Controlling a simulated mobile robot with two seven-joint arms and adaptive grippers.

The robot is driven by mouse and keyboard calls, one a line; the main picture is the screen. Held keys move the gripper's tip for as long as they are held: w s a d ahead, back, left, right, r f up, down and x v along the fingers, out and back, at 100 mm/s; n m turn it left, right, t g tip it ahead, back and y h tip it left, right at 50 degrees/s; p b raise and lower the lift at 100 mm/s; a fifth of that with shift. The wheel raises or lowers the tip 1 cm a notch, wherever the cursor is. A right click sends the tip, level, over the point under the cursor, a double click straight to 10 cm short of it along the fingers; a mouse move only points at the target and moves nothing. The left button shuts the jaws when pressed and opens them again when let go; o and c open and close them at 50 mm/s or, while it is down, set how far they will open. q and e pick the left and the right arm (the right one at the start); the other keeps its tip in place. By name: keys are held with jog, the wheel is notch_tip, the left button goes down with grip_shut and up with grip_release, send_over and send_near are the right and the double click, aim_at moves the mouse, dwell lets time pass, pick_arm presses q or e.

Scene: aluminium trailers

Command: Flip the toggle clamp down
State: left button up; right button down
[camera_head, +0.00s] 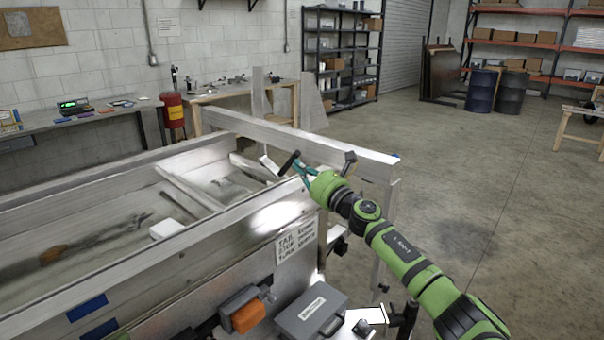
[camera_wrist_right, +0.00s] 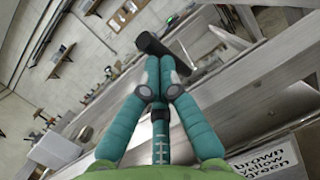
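A black, bar-shaped grip (camera_head: 289,162), which looks like the toggle clamp's handle, stands tilted at the trailer's near corner rail. In the right wrist view, the black grip (camera_wrist_right: 152,44) lies just past my fingertips. The rest of the clamp is hidden or too small to make out. My right gripper (camera_head: 300,172) has teal fingers and reaches in from the right, close behind the handle. In the wrist view, my right gripper's fingertips (camera_wrist_right: 160,64) are together, with nothing seen between them. They overlap the handle's lower edge; I cannot tell whether they touch it. My left gripper is not in view.
The aluminium trailer (camera_head: 245,212) fills the left, with a long rail (camera_head: 300,143) behind the gripper. A lettered sign (camera_head: 297,244) hangs on its end. A grey case (camera_head: 311,314) and an orange item (camera_head: 248,316) are at the front. The floor at right is clear.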

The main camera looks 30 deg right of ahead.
aim_at(297, 157)
jog(key=shift+w+r, duration=0.8)
jog(key=shift+r, duration=0.15)
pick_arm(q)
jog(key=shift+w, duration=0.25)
pick_arm(e)
jog(key=shift+w+a+r, duration=0.35)
jog(key=shift+w+r, duration=0.05)
jog(key=shift+w, duration=0.15)
jog(key=shift+f, duration=0.1)
